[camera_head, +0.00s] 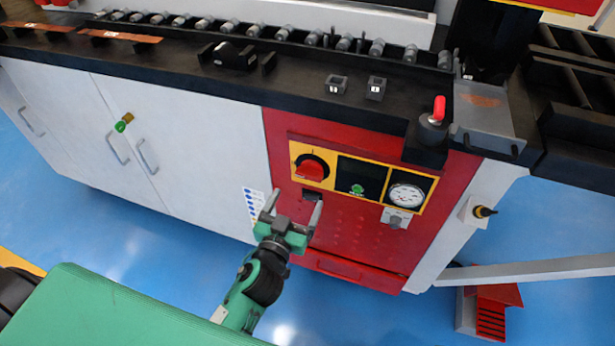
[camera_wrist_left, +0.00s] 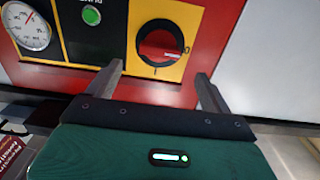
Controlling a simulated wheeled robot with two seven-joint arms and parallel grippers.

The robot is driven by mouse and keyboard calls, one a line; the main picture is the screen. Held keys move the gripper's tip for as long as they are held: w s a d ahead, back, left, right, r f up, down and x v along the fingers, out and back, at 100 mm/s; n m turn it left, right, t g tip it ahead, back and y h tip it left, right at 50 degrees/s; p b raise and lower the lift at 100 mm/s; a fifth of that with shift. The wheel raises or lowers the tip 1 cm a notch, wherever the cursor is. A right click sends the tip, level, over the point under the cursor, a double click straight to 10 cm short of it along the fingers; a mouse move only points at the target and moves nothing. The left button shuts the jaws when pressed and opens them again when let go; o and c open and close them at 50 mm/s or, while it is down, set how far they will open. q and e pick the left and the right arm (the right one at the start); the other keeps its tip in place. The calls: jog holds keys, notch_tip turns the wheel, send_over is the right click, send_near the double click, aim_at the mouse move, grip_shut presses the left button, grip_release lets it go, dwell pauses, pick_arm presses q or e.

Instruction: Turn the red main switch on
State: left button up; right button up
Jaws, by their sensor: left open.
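The red main switch (camera_head: 310,169) is a red rotary handle on a black disc with a yellow plate, at the left of the red control panel. In the left wrist view the switch (camera_wrist_left: 158,50) lies ahead, between the lines of the two fingers, with its red handle pointing to the right. My left gripper (camera_head: 294,205) is open and empty, a little below the switch and apart from it. In the left wrist view its fingers (camera_wrist_left: 160,75) are spread wide on either side of the yellow plate. My right gripper does not show.
Beside the switch are a green button (camera_head: 357,189) and a round gauge (camera_head: 406,195). A small grey knob (camera_head: 397,222) sits below the gauge. The black worktop (camera_head: 300,95) overhangs above the panel. A red-topped lever (camera_head: 438,110) stands on the worktop at right. White cabinet doors (camera_head: 190,140) extend left.

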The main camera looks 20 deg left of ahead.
aim_at(308, 178)
pick_arm(q)
jog(key=w, duration=0.8)
jog(key=shift+w+d+p, duration=0.1)
jog(key=shift+d+p, duration=0.05)
jog(key=shift+p, duration=0.25)
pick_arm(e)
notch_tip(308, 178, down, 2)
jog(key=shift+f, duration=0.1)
pick_arm(q)
jog(key=shift+c, duration=0.2)
jog(key=c, duration=0.9)
